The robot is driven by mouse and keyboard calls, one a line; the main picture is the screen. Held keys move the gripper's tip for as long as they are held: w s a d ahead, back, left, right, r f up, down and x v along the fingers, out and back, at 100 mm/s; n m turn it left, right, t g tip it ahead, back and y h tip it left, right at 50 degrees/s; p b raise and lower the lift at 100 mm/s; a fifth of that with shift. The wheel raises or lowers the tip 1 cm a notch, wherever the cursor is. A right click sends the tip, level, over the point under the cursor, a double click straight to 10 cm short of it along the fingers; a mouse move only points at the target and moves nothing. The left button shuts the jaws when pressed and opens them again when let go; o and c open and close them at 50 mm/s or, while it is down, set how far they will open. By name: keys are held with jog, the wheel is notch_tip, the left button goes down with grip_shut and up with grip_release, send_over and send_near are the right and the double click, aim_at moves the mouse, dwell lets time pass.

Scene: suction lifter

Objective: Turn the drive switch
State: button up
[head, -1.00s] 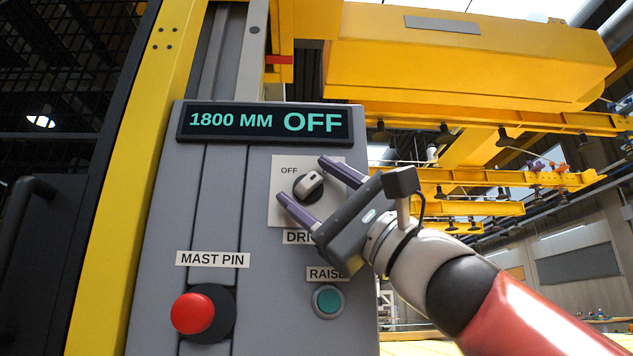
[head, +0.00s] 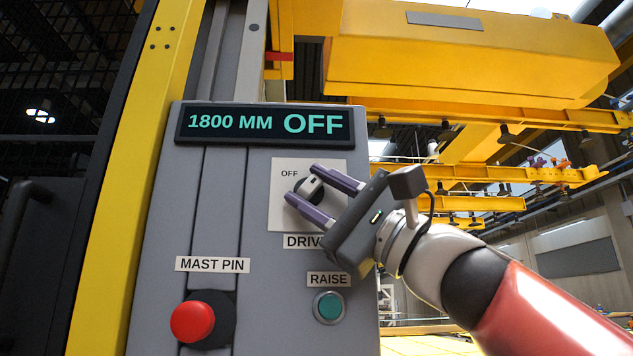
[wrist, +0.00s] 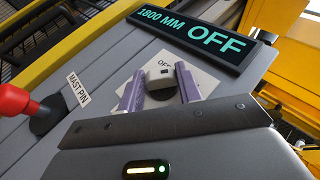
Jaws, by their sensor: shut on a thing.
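The drive switch (head: 309,187) is a grey knob on a dark round base, set on a pale plate marked OFF on the grey control panel. My gripper (head: 314,190) is at the switch with its two purple fingers on either side of the knob, shut on it. In the wrist view the knob (wrist: 159,76) sits between the fingertips (wrist: 159,80). The display (head: 265,124) above reads 1800 MM OFF. The DRIVE label (head: 302,242) is partly hidden by my gripper.
A red MAST PIN button (head: 193,319) is at the panel's lower left. A teal RAISE button (head: 329,306) is below my gripper. A yellow post (head: 135,180) stands left of the panel, and yellow beams (head: 470,60) fill the upper right.

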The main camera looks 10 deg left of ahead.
jog(key=shift+w+d+r+n+g+h+p, duration=0.1)
jog(key=shift+r+n+g+h+p, duration=0.15)
jog(key=shift+n+g+h+p, duration=0.65)
jog(key=shift+f+n+h, duration=0.15)
jog(key=shift+n+h, duration=0.25)
jog(key=shift+h, duration=0.2)
jog(key=shift+n+g+h, duration=0.3)
jog(key=shift+n+h, duration=0.1)
jog(key=shift+h, duration=0.2)
jog(key=shift+n+g+h, duration=0.3)
jog(key=shift+h, duration=0.3)
jog(key=o, duration=1)
jog(key=shift+s+d+f+b, duration=0.1)
jog(key=shift+s+d+b, duration=0.1)
jog(key=shift+d, duration=1.1)
jog(key=shift+s+d+f+b, duration=0.1)
jog(key=shift+s+d, duration=0.15)
jog(key=shift+d, duration=1)
jog(key=shift+s+d+f+b, duration=0.1)
jog(key=shift+s+d, duration=0.1)
jog(key=shift+d, duration=1.1)
